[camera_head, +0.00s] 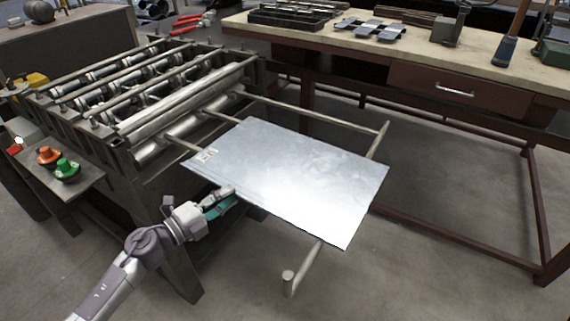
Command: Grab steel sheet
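A flat, shiny steel sheet (290,180) lies on the support bars that stick out from the front of the roller machine (140,100). A small label (206,155) is on its left corner. My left gripper (230,196) is at the sheet's near left edge, with its fingertips close to or touching that edge. A grey finger and a teal part of it show. The picture is too small to tell whether the fingers are closed on the sheet. My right gripper is not in view.
A control panel with orange (49,156) and green (67,169) buttons stands left of my arm. A workbench (420,60) with tools and metal parts is behind. A support bar end (288,278) sticks out below the sheet. Floor at the lower right is clear.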

